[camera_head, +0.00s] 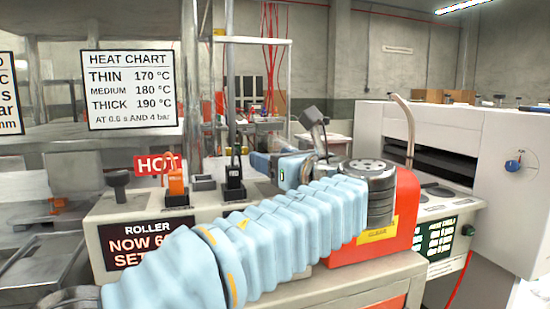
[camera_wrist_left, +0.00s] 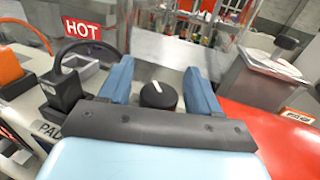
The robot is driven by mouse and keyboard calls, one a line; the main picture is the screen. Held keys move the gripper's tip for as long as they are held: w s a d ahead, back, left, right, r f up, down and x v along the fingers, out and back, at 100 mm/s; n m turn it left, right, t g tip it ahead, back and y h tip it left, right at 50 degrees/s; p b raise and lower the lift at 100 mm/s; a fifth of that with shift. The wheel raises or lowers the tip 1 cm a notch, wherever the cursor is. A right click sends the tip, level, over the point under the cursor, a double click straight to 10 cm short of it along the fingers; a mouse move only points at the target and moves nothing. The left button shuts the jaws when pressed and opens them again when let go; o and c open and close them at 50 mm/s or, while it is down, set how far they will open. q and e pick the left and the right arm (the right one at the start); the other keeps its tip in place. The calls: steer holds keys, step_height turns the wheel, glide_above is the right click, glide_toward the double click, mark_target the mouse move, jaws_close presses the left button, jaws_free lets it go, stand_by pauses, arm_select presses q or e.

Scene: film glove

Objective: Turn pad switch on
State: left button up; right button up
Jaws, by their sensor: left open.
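In the left wrist view, a round black knob (camera_wrist_left: 158,95) with a white pointer mark stands on a pale panel. It appears to be the pad switch; a label starting "PAD" (camera_wrist_left: 48,130) is partly hidden by my gripper. My left gripper (camera_wrist_left: 160,78) is open, with one blue finger on each side of the knob; I cannot tell whether they touch it. In the head view, my left gripper (camera_head: 258,163) is beyond the blue-sleeved arm, and the knob is hidden there. My right gripper is not in view.
A red "HOT" sign (camera_wrist_left: 83,28), an orange plug (camera_head: 176,181) and a black plug (camera_head: 234,178) stand left of the gripper. A red housing (camera_head: 404,215) is at right. A white machine with a blue dial (camera_head: 513,165) stands further right.

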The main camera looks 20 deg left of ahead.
arm_select(q)
steer(key=shift+w+a, duration=0.15)
steer(key=shift+c, duration=0.3)
steer(key=c, duration=0.9)
steer(key=m+t+h, duration=0.4)
steer(key=h, duration=0.1)
steer(key=shift+w+b, duration=0.15)
steer(key=shift+b, duration=0.15)
steer(key=m+h, duration=0.1)
steer(key=m+t+h, duration=0.1)
steer(key=h, duration=0.1)
steer(key=shift+w+d, duration=0.1)
steer(key=shift+d, duration=0.25)
steer(key=shift+d+m+t+h, duration=0.15)
steer(key=shift+m+t+h, duration=0.15)
steer(key=shift+m+h, duration=0.65)
steer(key=shift+d+m+t+h, duration=0.1)
steer(key=shift+m+t+h, duration=0.35)
steer(key=shift+h, duration=0.8)
